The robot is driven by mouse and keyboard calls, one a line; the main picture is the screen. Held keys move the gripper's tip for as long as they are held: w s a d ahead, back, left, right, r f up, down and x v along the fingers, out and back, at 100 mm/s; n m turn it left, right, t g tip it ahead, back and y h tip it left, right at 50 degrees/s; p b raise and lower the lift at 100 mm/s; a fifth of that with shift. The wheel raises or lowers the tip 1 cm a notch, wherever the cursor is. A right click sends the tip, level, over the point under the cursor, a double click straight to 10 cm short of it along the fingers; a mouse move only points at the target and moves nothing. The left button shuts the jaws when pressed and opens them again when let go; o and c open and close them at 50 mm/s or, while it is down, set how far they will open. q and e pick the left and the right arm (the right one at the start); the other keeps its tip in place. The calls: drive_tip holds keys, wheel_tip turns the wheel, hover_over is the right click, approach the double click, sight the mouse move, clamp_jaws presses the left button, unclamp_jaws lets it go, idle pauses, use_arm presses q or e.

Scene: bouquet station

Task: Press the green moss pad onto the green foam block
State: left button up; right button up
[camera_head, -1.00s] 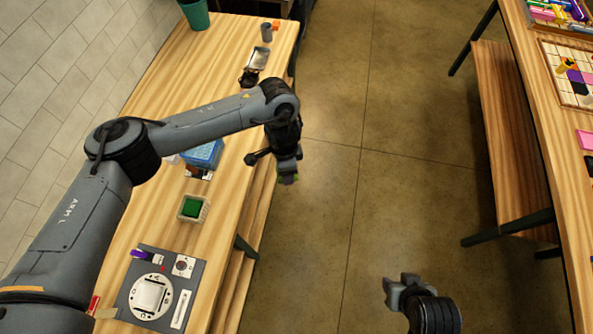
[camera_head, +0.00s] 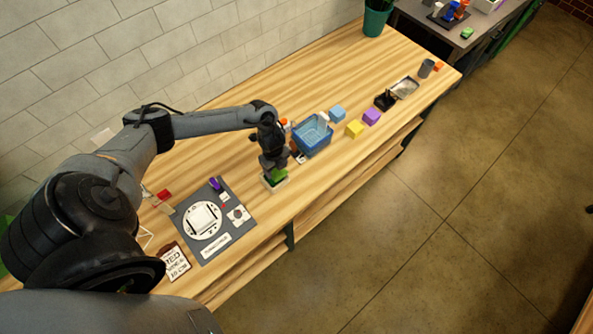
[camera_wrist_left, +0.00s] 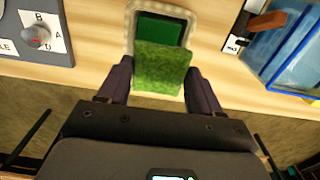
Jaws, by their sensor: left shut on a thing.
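My left gripper (camera_head: 275,164) is shut on the green moss pad (camera_head: 280,174), just over the pale tray that holds the green foam block. In the left wrist view the mossy pad (camera_wrist_left: 161,68) sits between the two dark fingers. It covers the near part of the smooth dark green foam block (camera_wrist_left: 160,31), whose far part shows beyond it inside the pale tray (camera_wrist_left: 130,18). I cannot tell whether pad and block touch. In the head view the pad and gripper hide most of the block. My right gripper is not in view.
A blue basket (camera_head: 313,136) stands close right of the tray. A grey mat with a white round turntable (camera_head: 203,221) lies to its left. A yellow block (camera_head: 354,129) and a purple block (camera_head: 371,116) lie farther right. The table's front edge is close.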

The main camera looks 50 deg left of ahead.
use_arm(q)
drive_tip(key=shift+s+a, duration=0.3)
drive_tip(key=shift+a, duration=0.15)
drive_tip(key=shift+s+a+f, duration=0.1)
drive_tip(key=shift+a+f, duration=0.1)
drive_tip(key=shift+f+b, duration=1.75)
drive_tip(key=shift+b, duration=0.25)
drive_tip(key=shift+a, duration=0.1)
drive_tip(key=shift+f, duration=0.2)
drive_tip(key=o, duration=1.1)
drive_tip(key=shift+o, duration=0.5)
